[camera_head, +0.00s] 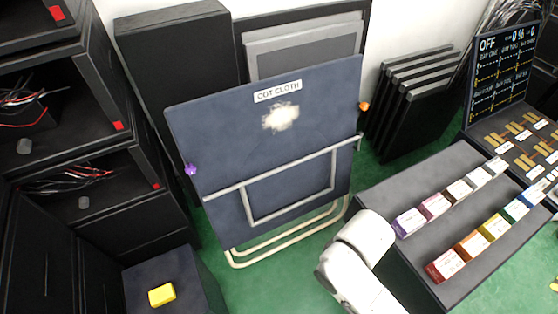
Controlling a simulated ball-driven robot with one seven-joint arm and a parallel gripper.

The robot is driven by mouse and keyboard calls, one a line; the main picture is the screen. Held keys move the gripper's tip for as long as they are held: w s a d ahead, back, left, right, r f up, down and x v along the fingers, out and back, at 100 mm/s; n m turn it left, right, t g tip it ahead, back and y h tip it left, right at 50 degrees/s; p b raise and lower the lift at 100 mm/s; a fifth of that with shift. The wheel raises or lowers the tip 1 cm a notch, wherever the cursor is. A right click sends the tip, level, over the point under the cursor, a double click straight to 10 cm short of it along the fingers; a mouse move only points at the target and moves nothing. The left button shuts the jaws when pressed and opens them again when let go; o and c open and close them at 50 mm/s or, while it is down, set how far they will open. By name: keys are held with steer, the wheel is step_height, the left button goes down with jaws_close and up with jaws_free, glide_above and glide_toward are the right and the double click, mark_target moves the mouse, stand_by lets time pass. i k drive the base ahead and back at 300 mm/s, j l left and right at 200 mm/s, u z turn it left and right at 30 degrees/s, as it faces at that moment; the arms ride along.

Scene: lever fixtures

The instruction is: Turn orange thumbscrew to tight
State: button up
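The orange thumbscrew (364,106) sits at the right edge of an upright dark blue panel (230,130) labelled "COT CLOTH". It is small here, and I cannot tell how far it is turned. A purple thumbscrew (191,169) sits at the panel's left edge. A pale frame of tubes (290,180) crosses the front of the panel, and its right end lies a little below the orange thumbscrew. White links of my arm show at the bottom, right of centre, below and apart from the panel. My gripper is not in view.
A dark bench (400,260) with several coloured boxes stands at the right, by a switch board (505,65). Folded black racks (408,95) lean behind it. Black cabinets (90,190) and a yellow block (162,294) are at the left. Green floor (285,275) shows below the panel.

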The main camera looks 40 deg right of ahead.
mark_target(364, 106)
steer(key=z, duration=0.7)
steer(key=k+l, duration=0.15)
steer(key=k, duration=0.25)
steer(key=k+l+u, duration=0.1)
steer(key=k, duration=0.3)
steer(key=i, duration=0.8)
steer(key=l+z, duration=0.05)
